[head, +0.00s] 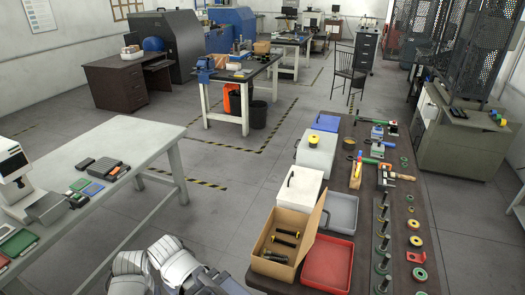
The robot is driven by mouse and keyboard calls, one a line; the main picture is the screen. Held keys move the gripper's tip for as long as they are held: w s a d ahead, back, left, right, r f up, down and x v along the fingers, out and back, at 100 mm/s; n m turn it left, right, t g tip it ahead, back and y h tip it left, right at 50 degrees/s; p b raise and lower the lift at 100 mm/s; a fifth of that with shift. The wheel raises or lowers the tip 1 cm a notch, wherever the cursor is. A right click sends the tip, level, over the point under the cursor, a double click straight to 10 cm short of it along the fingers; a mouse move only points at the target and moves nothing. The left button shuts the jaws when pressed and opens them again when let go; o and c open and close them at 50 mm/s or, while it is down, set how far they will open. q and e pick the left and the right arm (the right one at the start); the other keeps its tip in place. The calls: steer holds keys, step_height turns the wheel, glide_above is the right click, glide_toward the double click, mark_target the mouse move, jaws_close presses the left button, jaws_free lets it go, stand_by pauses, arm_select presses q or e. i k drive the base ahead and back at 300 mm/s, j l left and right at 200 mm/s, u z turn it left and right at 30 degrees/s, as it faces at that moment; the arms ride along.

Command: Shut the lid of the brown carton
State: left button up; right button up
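The brown carton (262,243) stands on the dark workbench at the lower middle of the head view. Its lid (314,228) is open and stands up along the carton's right side, leaning slightly outward. Several dark tools with yellowish parts (286,237) lie inside. White and grey segments of my own arms show at the bottom edge, left of the carton. Neither of my grippers can be made out in the view.
A red tray (328,265) lies close to the carton's right, with a grey tray (342,212) behind it. A white box (298,187) stands directly behind the carton. Posts and rings fill the bench's right side. Open floor lies to the left.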

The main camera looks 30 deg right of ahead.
mark_target(307, 242)
steer(key=k+l+z, duration=0.35)
steer(key=l, duration=0.3)
steer(key=k+l+z, duration=0.15)
steer(key=l, duration=0.15)
steer(key=k+l+z, duration=0.2)
steer(key=l, duration=0.2)
steer(key=i, duration=0.1)
